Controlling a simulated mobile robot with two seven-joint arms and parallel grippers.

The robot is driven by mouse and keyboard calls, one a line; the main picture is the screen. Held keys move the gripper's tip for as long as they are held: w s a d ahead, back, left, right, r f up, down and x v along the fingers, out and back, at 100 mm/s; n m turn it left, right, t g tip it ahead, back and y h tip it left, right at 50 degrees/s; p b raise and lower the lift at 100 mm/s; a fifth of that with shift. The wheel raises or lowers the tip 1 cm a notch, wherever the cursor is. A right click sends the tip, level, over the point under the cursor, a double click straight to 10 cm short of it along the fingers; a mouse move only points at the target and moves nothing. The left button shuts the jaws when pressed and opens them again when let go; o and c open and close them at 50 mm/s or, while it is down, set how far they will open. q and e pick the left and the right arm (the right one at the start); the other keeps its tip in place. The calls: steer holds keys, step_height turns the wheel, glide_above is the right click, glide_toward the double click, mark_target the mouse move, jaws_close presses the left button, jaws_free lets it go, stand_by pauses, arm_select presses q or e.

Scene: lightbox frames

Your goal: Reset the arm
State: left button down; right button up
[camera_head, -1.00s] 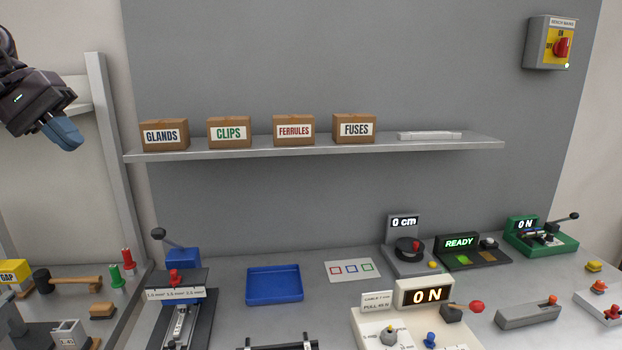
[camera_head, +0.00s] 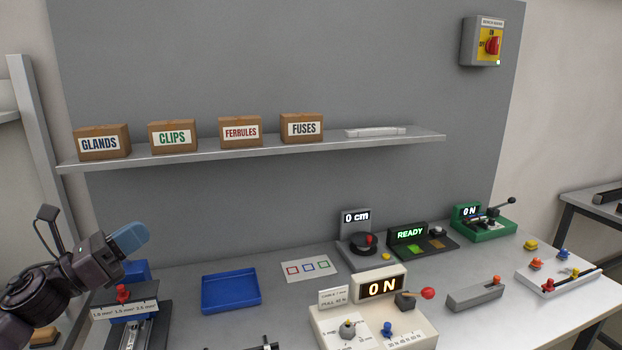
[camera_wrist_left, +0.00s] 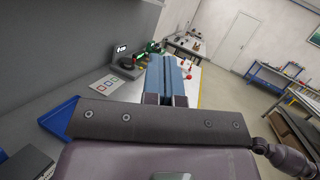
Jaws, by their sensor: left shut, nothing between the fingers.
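My left gripper (camera_head: 129,238) comes in from the left in the head view, low, in front of the grey back panel and above the wire tool with the blue block. Its blue fingers are together and hold nothing. In the left wrist view the two blue fingers (camera_wrist_left: 166,78) lie side by side, pointing along the bench towards the room. My right gripper is in neither view.
A blue tray (camera_head: 231,307) lies right of the gripper. A shelf (camera_head: 250,152) with labelled boxes runs above. A cream tester (camera_head: 372,322), a READY device (camera_head: 423,241) and a green press (camera_head: 484,224) stand farther right.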

arm_select(q)
steer(key=s+a+f+n+y, duration=0.2)
steer(key=s+f+n+y, duration=0.3)
steer(key=f+n+y, duration=0.8)
steer(key=s+a+f+n+y, duration=0.2)
steer(key=s+f+n+y, duration=0.5)
steer(key=n, duration=1.2)
steer(key=s+d+f+n+g+h, duration=0.1)
steer(key=s+d+f+n+g, duration=0.1)
steer(key=s+f+n+g, duration=0.3)
steer(key=s+d+f+n+g+h, duration=0.1)
steer(key=s+d+f+n+g, duration=0.15)
steer(key=s, duration=0.55)
steer(key=s+d+f+n+g+h, duration=0.1)
steer(key=s+d+f+n+g, duration=0.1)
steer(key=s+f+n+g, duration=0.3)
steer(key=w+f+m+t+b, duration=0.1)
steer(key=w+f+t+b, duration=0.2)
steer(key=f, duration=0.6)
steer(key=w+f+m+t+h+b, duration=0.1)
steer(key=w+f+t+b, duration=0.2)
steer(key=f+t+b, duration=0.2)
step_height(320, 180, down, 4)
steer(key=shift+r+t+b, duration=0.15)
steer(key=shift+t+b, duration=0.2)
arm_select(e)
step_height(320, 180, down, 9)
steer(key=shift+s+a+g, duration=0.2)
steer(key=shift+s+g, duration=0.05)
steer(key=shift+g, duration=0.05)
